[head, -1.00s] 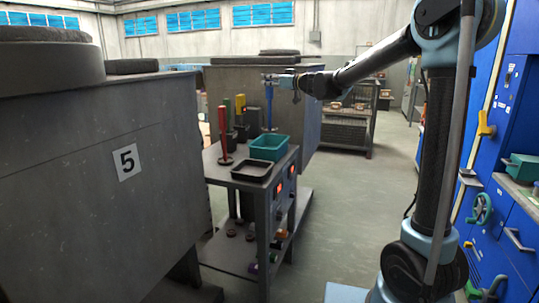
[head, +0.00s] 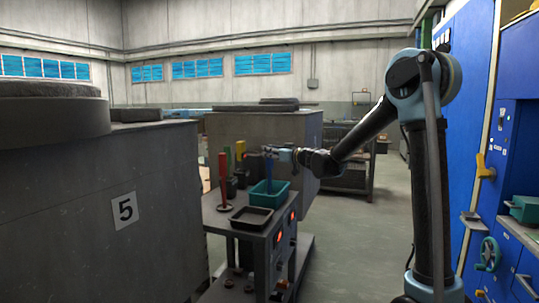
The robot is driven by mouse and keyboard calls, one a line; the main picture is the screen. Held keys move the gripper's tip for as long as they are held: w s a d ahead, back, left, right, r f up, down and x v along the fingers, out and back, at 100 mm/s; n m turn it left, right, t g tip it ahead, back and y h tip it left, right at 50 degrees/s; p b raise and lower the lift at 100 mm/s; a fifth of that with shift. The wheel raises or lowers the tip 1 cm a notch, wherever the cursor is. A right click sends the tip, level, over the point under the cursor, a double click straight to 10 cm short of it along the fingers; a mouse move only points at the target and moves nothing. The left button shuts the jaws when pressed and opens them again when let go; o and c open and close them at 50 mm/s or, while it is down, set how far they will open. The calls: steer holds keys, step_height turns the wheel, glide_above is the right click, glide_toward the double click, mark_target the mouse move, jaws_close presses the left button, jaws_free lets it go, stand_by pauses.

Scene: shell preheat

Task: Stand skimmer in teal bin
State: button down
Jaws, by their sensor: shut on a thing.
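My gripper (head: 270,154) is shut on the upper end of a blue-handled tool (head: 268,170), which seems to be the skimmer. The tool hangs upright. Its lower end overlaps the opening of the teal bin (head: 268,198) and seems to be inside it; whether it touches the bottom is hidden. The teal bin stands on the dark metal cart (head: 239,222), near its back right corner.
A black tray (head: 251,218) lies in front of the bin. A red-handled tool (head: 222,180) stands to the left, with green and yellow ones behind. A large grey block marked 5 (head: 90,200) is left of the cart. Open floor (head: 350,240) lies to the right.

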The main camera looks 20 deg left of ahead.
steer(key=c, duration=1.4)
jaws_free()
steer(key=shift+d, duration=0.1)
steer(key=s+d+f+g+h, duration=0.1)
steer(key=s+d, duration=0.5)
steer(key=d, duration=0.3)
steer(key=s+d+f+g+h, duration=0.1)
steer(key=s+d+f, duration=0.1)
steer(key=s+d, duration=0.5)
steer(key=s+d+f+m+g+h, duration=0.1)
steer(key=s+d+f+m+h, duration=0.3)
steer(key=s+d+f, duration=0.4)
steer(key=s+d+f+m+g+h, duration=0.1)
steer(key=s+d+f+m+h, duration=0.3)
steer(key=s+d+f, duration=0.4)
steer(key=s+d+f+m+g+h, duration=0.2)
steer(key=s+d+f+m+h, duration=0.2)
steer(key=s+d, duration=0.9)
steer(key=d+f+h, duration=0.2)
steer(key=d+f, duration=0.2)
steer(key=d, duration=0.2)
steer(key=shift+d+f, duration=0.3)
steer(key=shift+f, duration=0.05)
steer(key=shift+w, duration=0.1)
